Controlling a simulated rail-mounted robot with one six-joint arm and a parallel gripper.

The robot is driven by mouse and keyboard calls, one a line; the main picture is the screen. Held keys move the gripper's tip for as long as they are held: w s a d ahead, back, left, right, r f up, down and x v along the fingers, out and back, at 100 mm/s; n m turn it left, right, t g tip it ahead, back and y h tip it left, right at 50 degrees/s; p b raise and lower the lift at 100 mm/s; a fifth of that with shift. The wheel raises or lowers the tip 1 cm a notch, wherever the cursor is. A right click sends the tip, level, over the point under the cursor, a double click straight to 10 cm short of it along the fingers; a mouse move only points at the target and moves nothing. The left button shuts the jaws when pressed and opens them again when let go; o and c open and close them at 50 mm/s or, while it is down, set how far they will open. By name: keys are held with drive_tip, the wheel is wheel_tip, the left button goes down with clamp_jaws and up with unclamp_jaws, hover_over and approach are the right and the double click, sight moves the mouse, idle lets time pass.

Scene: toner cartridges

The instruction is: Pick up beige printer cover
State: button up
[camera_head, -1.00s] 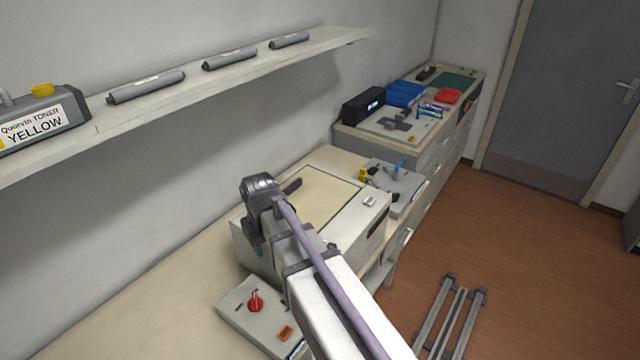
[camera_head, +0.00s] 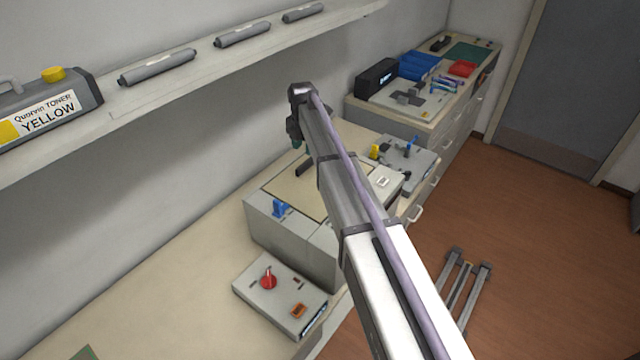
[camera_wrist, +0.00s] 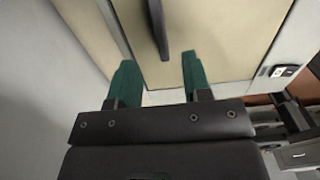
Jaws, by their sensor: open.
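The beige printer cover (camera_head: 289,191) is a flat panel on top of the light grey printer (camera_head: 290,235), with a dark bar handle (camera_head: 305,167) near its back. My arm crosses over the printer and hides part of the cover. My gripper (camera_head: 296,144) hangs past the back of the cover in the head view. In the wrist view its two green fingers (camera_wrist: 157,68) are apart and empty. There the cover (camera_wrist: 220,35) fills the upper middle, and the dark handle (camera_wrist: 158,28) lies ahead, in line with the gap between the fingers. I see no contact.
A blue lever (camera_head: 280,208) stands on the printer's near left. A panel with a red knob (camera_head: 268,280) lies in front. A small device panel (camera_head: 405,160) stands behind. The wall shelf (camera_head: 120,125) overhangs the left, holding a yellow toner bottle (camera_head: 45,108) and grey rollers.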

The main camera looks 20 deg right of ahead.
sight(305, 162)
wheel_tip(305, 162, down, 8)
drive_tip(key=b, duration=0.6)
drive_tip(key=shift+f, duration=0.1)
drive_tip(key=shift+d+r, duration=0.1)
drive_tip(key=shift+r, duration=0.2)
drive_tip(key=shift+c, duration=0.3)
clamp_jaws()
